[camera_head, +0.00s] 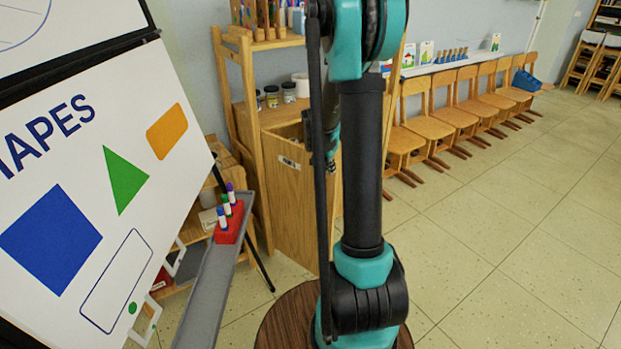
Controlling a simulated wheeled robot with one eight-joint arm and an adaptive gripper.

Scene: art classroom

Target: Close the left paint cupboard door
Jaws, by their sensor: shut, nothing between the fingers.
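The wooden paint cupboard (243,150) stands beyond my arm, below shelves against the wall. A pale wooden door panel (291,205) with a small label near its top is visible at its front. My arm covers the panel's right part, so I cannot tell exactly how far this door stands open, and any other door is hidden. My gripper (331,160) shows small and dark behind my upright arm link, in front of the panel's upper right. It is shut and empty. I cannot tell whether it touches the panel.
A whiteboard with painted shapes (110,190) and its grey tray (212,285) fill the left side. A red holder with markers (229,222) is on the tray. Jars (271,96) stand on the cupboard shelf. Wooden chairs (430,125) line the wall. The floor (520,240) at right is clear.

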